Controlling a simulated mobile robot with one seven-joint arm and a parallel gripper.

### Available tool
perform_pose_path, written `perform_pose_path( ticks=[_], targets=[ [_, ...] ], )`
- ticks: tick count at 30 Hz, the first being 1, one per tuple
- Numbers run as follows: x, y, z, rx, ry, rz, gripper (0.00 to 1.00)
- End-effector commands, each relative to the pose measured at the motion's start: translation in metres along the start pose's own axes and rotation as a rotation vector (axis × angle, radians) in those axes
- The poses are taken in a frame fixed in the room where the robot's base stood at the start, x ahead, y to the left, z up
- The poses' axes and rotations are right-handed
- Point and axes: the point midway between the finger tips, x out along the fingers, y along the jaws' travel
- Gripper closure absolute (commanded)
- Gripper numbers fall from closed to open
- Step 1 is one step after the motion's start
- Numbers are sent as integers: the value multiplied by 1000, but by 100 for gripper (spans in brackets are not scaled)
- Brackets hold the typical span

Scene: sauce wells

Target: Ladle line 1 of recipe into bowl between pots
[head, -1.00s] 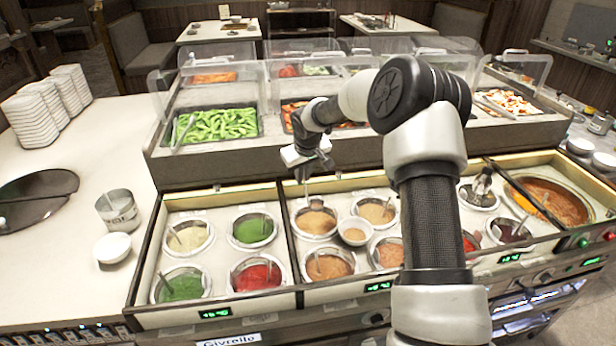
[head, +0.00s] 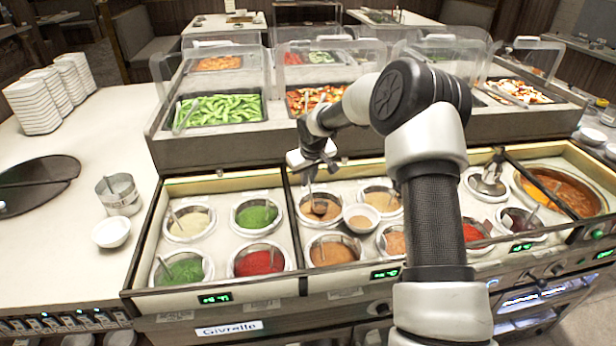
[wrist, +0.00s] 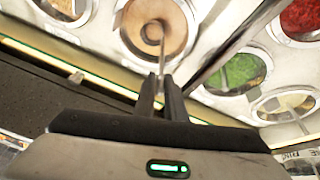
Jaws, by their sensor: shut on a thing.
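My gripper (head: 313,170) is shut on the handle of a ladle (wrist: 162,62) and is above the back row of pots. The ladle's handle points down into the tan-sauce pot (head: 305,214). Its cup shows as a dark brown round inside the pot's rim in the head view; I cannot tell whether it is in the sauce or just above it. The small white bowl (head: 361,217) stands between the tan pots, just right of this pot, with something tan inside. In the wrist view the gripper fingers (wrist: 163,92) close around the handle. No readable recipe shows.
Other pots hold green (head: 256,214), red (head: 259,262) and orange-tan sauce (head: 332,251), several with ladle handles sticking up. Behind is a raised food counter with clear guards (head: 222,70). A metal can (head: 120,194) and white bowl (head: 111,232) stand on the left counter.

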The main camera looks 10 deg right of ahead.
Motion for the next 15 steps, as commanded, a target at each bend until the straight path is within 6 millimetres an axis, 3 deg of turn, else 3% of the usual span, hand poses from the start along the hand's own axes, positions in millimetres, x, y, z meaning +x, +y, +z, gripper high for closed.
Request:
perform_pose_path(
  ticks=[15],
  targets=[
    [41, -6, 17, 0, 0, 0, 100]
  ],
)
